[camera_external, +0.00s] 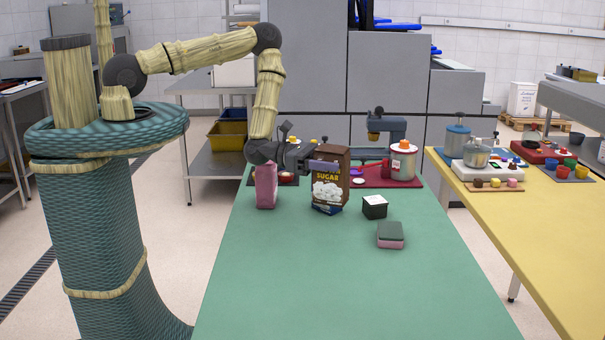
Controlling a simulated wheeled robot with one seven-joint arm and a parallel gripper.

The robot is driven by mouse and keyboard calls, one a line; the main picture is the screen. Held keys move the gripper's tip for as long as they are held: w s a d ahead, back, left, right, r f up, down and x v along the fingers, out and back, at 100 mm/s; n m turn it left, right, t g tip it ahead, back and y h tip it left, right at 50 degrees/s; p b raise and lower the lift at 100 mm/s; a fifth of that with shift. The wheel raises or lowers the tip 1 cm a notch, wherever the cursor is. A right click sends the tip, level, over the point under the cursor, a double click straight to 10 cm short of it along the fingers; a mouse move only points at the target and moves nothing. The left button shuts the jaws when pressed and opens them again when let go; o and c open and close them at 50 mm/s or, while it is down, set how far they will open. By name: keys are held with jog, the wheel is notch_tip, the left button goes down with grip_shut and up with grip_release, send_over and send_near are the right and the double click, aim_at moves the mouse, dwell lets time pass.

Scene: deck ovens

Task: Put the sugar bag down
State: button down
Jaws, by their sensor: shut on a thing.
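The sugar bag (329,184) is a brown, box-shaped pack with yellow "SUGAR" lettering and a white picture. It is upright at the far part of the green table (340,285). My gripper (308,160) reaches in from the left at the bag's upper left side and is shut on it. The fingertips are largely hidden by the bag and the gripper's own body. The bag's lower edge is at or just above the table top; I cannot tell whether it touches.
A pink block (265,190) stands just left of the bag, under my wrist. A dark cube with a white top (374,208) and a pink-and-dark-green block (390,236) are to the right. A red tray (376,182) with a canister (403,163) lies behind. The table's front is clear.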

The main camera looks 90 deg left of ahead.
aim_at(330, 199)
jog(key=shift+f+p, duration=0.7)
jog(key=shift+f, duration=2.15)
jog(key=shift+f+p, duration=0.55)
jog(key=shift+f, duration=1.5)
jog(key=shift+f, duration=0.15)
jog(key=c, duration=0.7)
grip_release()
jog(key=shift+f, duration=0.1)
jog(key=shift+o, duration=1)
